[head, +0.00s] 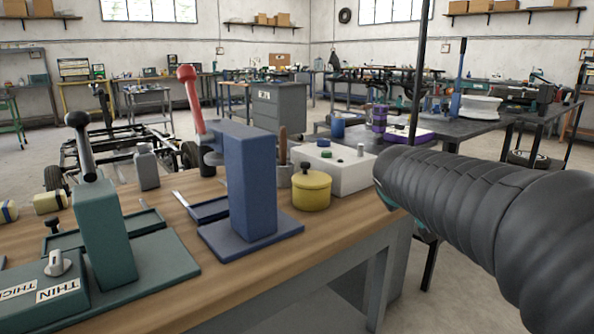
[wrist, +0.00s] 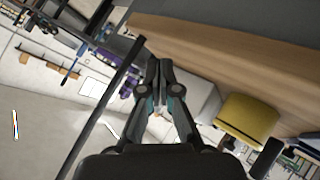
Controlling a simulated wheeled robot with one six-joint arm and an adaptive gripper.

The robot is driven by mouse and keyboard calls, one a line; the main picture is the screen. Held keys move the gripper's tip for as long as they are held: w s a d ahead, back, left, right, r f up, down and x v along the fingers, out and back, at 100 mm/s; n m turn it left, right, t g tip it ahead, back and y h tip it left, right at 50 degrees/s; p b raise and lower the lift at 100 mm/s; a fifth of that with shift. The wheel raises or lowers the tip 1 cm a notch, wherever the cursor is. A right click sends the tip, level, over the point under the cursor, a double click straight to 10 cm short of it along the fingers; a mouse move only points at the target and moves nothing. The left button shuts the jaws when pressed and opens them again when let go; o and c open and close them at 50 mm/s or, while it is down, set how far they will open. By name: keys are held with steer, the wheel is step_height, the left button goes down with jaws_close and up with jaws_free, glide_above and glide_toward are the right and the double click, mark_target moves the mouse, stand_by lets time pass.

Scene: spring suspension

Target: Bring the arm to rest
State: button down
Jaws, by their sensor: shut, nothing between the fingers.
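My arm, in a dark ribbed sleeve, reaches in from the right edge of the head view and ends beyond the right end of the wooden workbench (head: 285,262). In the head view the fingers are mostly hidden by the arm itself. In the wrist view my gripper (wrist: 160,66) shows with its two dark fingers together, shut and empty. The bench edge (wrist: 215,45) and a yellow lidded pot (wrist: 248,118) lie to the right of the fingers in that view. The fingers appear apart from both.
On the bench stand a blue press (head: 250,185) with a red-knobbed lever, a green press (head: 105,235), the yellow pot (head: 311,190) and a white box (head: 345,172). A dark table (head: 450,128) stands behind my arm. A thin dark upright pole (head: 418,70) rises near my gripper.

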steer(key=s+a+f+m+g+y, duration=0.1)
steer(key=s+f, duration=0.3)
steer(key=s, duration=0.5)
steer(key=s+a+f+m+g+y, duration=0.1)
steer(key=s+f, duration=0.4)
steer(key=s, duration=0.5)
steer(key=s+a+f+m+g+y, duration=0.2)
steer(key=s+a+f, duration=0.2)
steer(key=s, duration=0.6)
steer(key=shift+s+f+g, duration=0.25)
steer(key=shift+f+g, duration=0.05)
steer(key=shift+f, duration=0.35)
